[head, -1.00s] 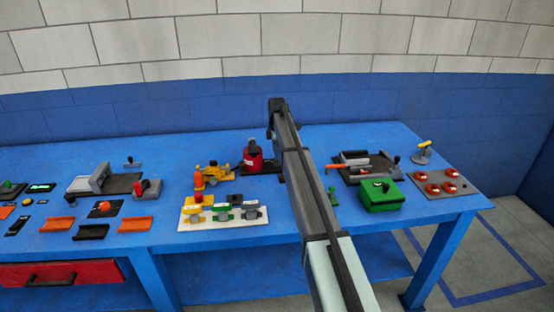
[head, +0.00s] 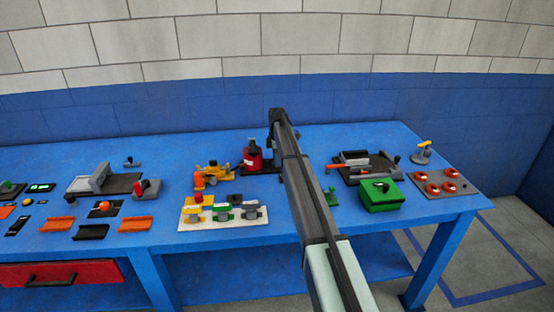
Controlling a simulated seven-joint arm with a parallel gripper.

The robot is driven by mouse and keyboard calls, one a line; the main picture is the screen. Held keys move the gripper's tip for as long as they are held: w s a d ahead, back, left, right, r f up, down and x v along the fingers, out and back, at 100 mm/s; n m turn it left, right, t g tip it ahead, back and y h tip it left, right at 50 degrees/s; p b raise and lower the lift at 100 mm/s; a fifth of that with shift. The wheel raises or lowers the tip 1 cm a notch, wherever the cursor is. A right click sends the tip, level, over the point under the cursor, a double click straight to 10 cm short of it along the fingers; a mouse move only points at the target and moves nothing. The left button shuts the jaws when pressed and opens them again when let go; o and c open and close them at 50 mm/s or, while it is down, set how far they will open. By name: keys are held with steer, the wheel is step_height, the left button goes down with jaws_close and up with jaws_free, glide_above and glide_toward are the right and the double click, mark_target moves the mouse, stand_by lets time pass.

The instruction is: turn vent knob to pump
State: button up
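No readable label marks the vent knob, so I cannot say for sure which part it is. A red canister (head: 253,160) with a dark upright piece (head: 250,142) on top stands on a dark base near the back middle of the bench. My arm reaches over the bench and bends down just right of this canister. Only a small part of the arm's lower end shows beside it. The fingertips of my gripper are hidden behind my own arm, so I cannot see whether they are open or touch anything.
A yellow device (head: 214,172) stands left of the canister. A white plate (head: 189,226) with yellow, green and grey fixtures lies in front. A green box (head: 382,196) and a grey panel with red round parts (head: 462,189) are at right. Open blue bench top (head: 215,143) lies behind.

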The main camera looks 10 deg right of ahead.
steer(key=c, duration=0.6)
steer(key=shift+o, duration=0.2)
steer(key=shift+m, duration=0.3)
steer(key=m, duration=0.6)
steer(key=shift+m, duration=0.3)
steer(key=m, duration=1)
steer(key=shift+m, duration=0.5)
steer(key=o, duration=1)
